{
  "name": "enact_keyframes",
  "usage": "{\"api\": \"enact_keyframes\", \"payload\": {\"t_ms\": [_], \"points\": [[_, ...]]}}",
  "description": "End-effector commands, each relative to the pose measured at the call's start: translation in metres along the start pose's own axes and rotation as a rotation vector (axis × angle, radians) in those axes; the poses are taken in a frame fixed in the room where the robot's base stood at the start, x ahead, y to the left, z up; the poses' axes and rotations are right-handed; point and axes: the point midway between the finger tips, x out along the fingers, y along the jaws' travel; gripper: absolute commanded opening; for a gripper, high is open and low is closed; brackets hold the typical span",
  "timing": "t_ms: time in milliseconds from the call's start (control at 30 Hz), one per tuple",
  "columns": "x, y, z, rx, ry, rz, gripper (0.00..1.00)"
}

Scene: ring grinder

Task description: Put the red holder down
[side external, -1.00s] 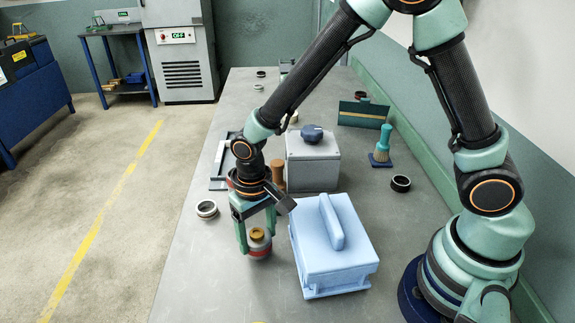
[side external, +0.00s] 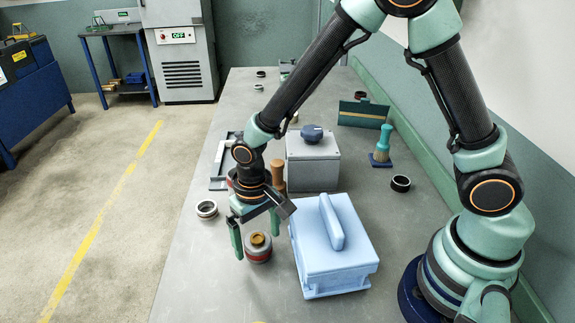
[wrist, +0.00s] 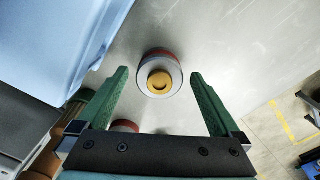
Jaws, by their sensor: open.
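The red holder (side external: 258,249) stands upright on the grey table, left of the light blue box. It has a red band, a grey upper part and a brass-coloured knob on top. In the wrist view the holder (wrist: 159,74) shows from above, just ahead of the fingertips. My gripper (side external: 255,246) is open, its green fingers apart on either side of the holder with a gap to it. In the wrist view my gripper (wrist: 158,75) shows both fingers spread and nothing held between them.
The light blue box (side external: 335,256) stands close on the right. Behind it are a grey box with a dark knob (side external: 312,160), a brown wooden handle (side external: 277,172), a teal brush (side external: 382,145) and a dark ring (side external: 401,183). A metal ring (side external: 207,209) lies left. The front-left table is clear.

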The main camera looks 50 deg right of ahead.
Motion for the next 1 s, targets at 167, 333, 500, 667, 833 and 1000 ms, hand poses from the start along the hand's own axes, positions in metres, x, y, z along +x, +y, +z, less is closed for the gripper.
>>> {"api": "enact_keyframes", "payload": {"t_ms": [167,333,500,667,833,1000], "points": [[-0.028,-0.001,-0.001,0.000,0.005,-0.003,1.00],[-0.064,-0.001,-0.001,0.000,0.005,-0.003,1.00],[-0.095,0.000,-0.001,0.000,0.004,-0.002,1.00],[-0.111,0.000,-0.001,0.000,0.001,-0.001,1.00],[-0.125,0.007,-0.001,-0.001,0.018,-0.010,1.00],[-0.158,0.039,-0.001,-0.017,0.109,-0.048,1.00]]}}
